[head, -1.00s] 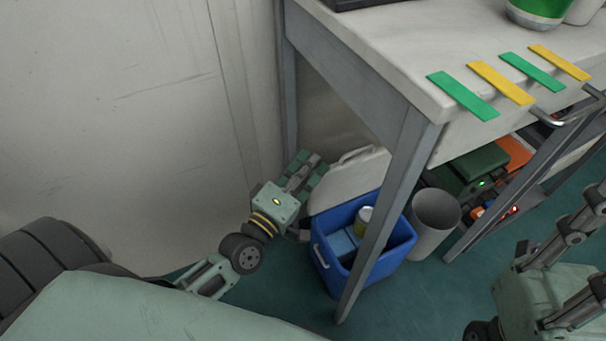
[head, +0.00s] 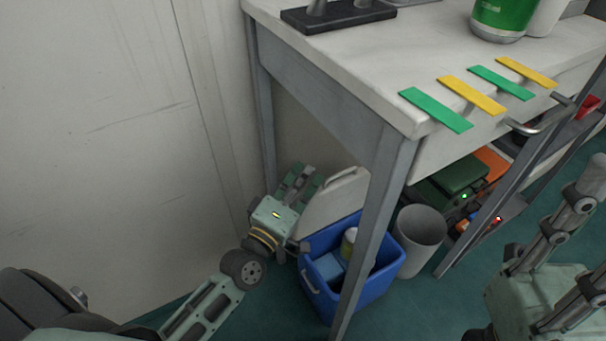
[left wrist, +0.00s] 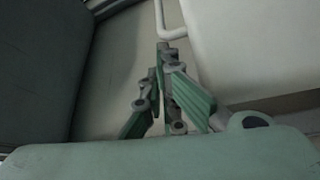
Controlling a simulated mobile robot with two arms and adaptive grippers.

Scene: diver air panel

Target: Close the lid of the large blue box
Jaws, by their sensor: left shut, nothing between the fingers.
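The large blue box (head: 318,290) stands on the floor under the table, partly hidden by a table leg. Its pale lid (head: 333,207) is open, tilted up at the back, with a grey handle (head: 341,177) along its top edge. My left gripper (head: 304,178) is shut and empty, at the lid's left edge near the wall; I cannot tell whether it touches. In the left wrist view, the shut fingers (left wrist: 172,95) point away from the camera, with the pale lid (left wrist: 250,45) to their right. My right gripper is not in view.
The table leg (head: 375,225) stands in front of the box. A can (head: 348,242) and a light-blue item (head: 329,267) are inside it. A grey bin (head: 419,238) is right of it. The wall (head: 120,130) is close on the left. My right arm shows at lower right.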

